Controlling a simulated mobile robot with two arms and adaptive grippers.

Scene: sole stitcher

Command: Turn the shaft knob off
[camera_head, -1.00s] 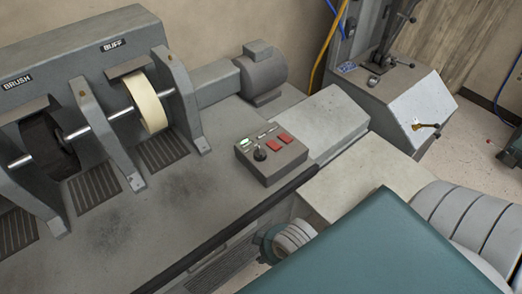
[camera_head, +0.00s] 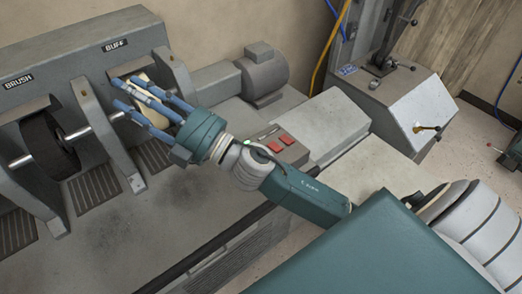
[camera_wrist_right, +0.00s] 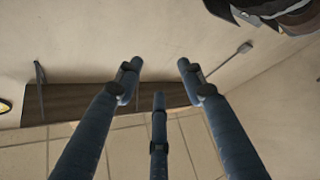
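The grey control box (camera_head: 294,156) sits on the machine bench, with two red buttons (camera_head: 281,144) showing on its top. My right gripper (camera_head: 121,92) has blue fingers that point up and left, in front of the buff wheel (camera_head: 152,104) in the head view. In the right wrist view its three fingers (camera_wrist_right: 158,76) are spread open with nothing between them. My left gripper is not in view.
The brush wheel (camera_head: 49,145) and grey shaft brackets stand at the left. A grey motor (camera_head: 263,72) is behind the box. A sloped grey machine with levers (camera_head: 399,104) stands at the back right.

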